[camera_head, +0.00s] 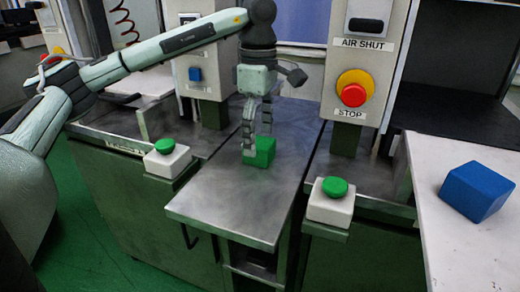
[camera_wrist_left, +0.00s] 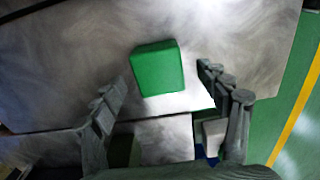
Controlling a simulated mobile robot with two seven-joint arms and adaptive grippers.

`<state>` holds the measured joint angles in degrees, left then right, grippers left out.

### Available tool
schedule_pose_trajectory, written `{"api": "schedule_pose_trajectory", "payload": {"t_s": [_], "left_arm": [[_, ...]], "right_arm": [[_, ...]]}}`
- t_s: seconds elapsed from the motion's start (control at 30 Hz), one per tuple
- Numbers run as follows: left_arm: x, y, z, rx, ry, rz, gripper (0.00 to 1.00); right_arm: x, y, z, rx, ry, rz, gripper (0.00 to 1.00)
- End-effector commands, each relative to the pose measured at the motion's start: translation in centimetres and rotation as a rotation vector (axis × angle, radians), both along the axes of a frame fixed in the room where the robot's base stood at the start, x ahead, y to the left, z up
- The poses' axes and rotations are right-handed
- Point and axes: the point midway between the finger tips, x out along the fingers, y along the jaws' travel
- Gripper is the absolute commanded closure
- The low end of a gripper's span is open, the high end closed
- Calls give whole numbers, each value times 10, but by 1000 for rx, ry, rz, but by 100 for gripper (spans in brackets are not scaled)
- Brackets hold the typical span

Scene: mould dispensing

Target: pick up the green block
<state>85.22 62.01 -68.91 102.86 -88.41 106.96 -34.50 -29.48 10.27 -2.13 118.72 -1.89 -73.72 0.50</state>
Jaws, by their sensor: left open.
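The green block (camera_head: 262,153) stands on the metal table (camera_head: 225,200) in the middle of the head view. My left gripper (camera_head: 256,143) points down over it, its fingers partly in front of the block. In the left wrist view the green block (camera_wrist_left: 158,68) lies ahead of the open fingers of my left gripper (camera_wrist_left: 165,78), roughly in line with the gap between them. The fingers are spread wide and nothing is held. I cannot tell whether a finger touches the block. My right gripper is not in view.
White boxes with green buttons stand left (camera_head: 167,158) and right (camera_head: 331,201) of the table. A panel with a red stop button (camera_head: 354,95) rises behind. A blue block (camera_head: 477,191) lies on a white surface (camera_head: 440,240) at the right. The table's front part is clear.

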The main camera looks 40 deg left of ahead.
Motion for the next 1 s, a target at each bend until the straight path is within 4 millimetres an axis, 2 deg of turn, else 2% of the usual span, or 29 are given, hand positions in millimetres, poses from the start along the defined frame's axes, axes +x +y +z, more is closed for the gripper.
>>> {"api": "schedule_pose_trajectory", "payload": {"t_s": [0.1,0.2,0.43,1.0], "left_arm": [[0,0,-17,0,2,1,25],[0,0,-24,1,1,1,25],[0,-1,-26,0,0,1,25],[0,-1,-25,0,0,1,94]], "right_arm": [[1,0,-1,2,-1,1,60],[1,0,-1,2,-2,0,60],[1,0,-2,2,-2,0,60],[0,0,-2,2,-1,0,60]]}}
